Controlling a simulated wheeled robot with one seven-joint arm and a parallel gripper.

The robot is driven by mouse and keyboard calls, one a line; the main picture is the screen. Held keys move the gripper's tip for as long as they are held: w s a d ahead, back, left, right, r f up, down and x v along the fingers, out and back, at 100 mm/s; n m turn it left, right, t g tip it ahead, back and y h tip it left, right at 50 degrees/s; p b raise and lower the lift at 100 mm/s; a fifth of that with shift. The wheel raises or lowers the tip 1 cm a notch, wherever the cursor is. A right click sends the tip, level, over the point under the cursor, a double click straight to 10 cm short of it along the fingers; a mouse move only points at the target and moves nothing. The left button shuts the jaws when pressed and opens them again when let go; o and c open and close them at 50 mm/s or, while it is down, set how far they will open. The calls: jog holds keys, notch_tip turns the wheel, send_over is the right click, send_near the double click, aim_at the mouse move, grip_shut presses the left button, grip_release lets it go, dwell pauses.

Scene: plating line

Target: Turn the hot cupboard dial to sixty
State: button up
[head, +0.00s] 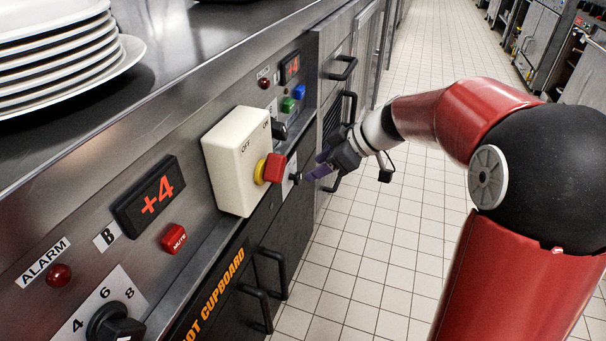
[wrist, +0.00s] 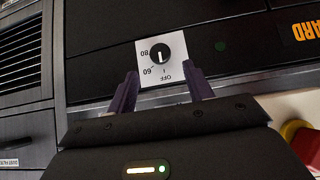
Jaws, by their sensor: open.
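The hot cupboard dial (wrist: 159,53) is a black round knob on a white plate marked OFF, 60 and 80. The lettering is upside down in the wrist view. No contact with the knob shows. In the head view, my gripper (head: 308,174) is at the panel beside the dial's plate (head: 288,182); the knob is mostly hidden there.
A cream switch box (head: 230,165) with a red and yellow button (head: 272,168) juts out beside the dial. Another dial (head: 112,322) marked 4, 6, 8 is at lower left. Black door handles (head: 262,300) stick out below. Stacked plates (head: 60,55) stand on the counter. The tiled floor is clear.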

aim_at(301, 175)
jog(key=x, duration=0.6)
jog(key=shift+c, duration=0.4)
jog(key=c, duration=0.9)
jog(key=shift+o, duration=0.2)
jog(key=shift+w+d+m+g+y, duration=0.15)
jog(key=shift+m+g+y, duration=0.3)
jog(key=shift+g, duration=0.45)
jog(key=m+g, duration=0.1)
jog(key=g+y+p, duration=0.1)
jog(key=shift+w+f+m+g, duration=0.1)
jog(key=shift+w+m+g, duration=0.15)
jog(key=shift+m+g, duration=0.1)
jog(key=m+g+y+p, duration=0.2)
jog(key=g, duration=0.1)
jog(key=shift+w+d+f+m+y, duration=0.1)
jog(key=shift+w+f+m+y, duration=0.1)
jog(key=shift+f+m+y, duration=0.1)
jog(key=shift+g+p, duration=0.25)
jog(key=shift+p, duration=0.05)
